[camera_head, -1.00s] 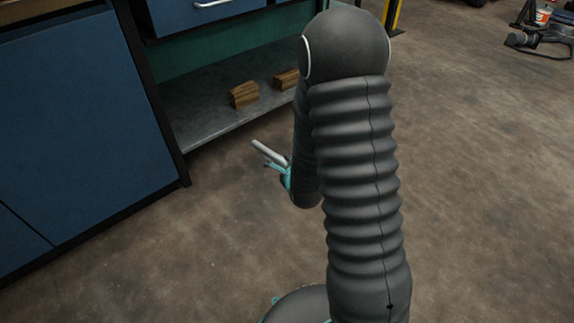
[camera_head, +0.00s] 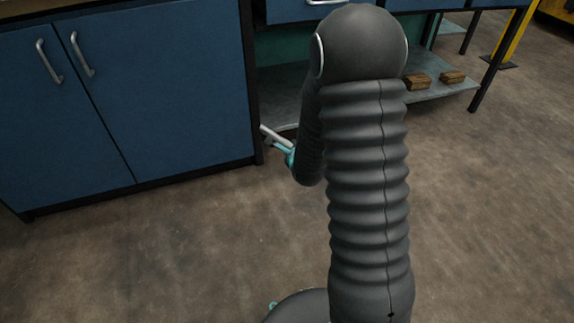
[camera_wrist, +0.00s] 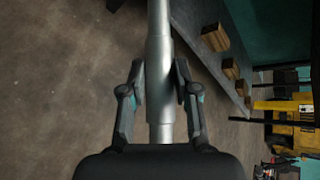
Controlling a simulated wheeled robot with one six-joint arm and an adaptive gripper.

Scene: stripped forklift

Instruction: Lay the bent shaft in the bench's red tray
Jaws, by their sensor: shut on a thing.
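A grey metal shaft (camera_wrist: 158,50) runs lengthwise between the fingers of my gripper (camera_wrist: 160,90) in the wrist view, and the jaws are shut on it. One end of the shaft (camera_head: 271,134) also shows in the head view, left of my arm, with the teal part of my gripper (camera_head: 289,152) beside it. From these views I cannot tell where the shaft is bent. My own arm hides much of the gripper in the head view. The blue bench (camera_head: 180,100) stands at the left and behind the gripper.
Blue cabinet doors with metal handles (camera_head: 83,54) fill the left. A low grey shelf with wooden blocks (camera_head: 417,82) lies behind my arm, and the blocks also show in the wrist view (camera_wrist: 215,38). A yellow post (camera_head: 508,40) stands at the back right. The concrete floor at the right is clear.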

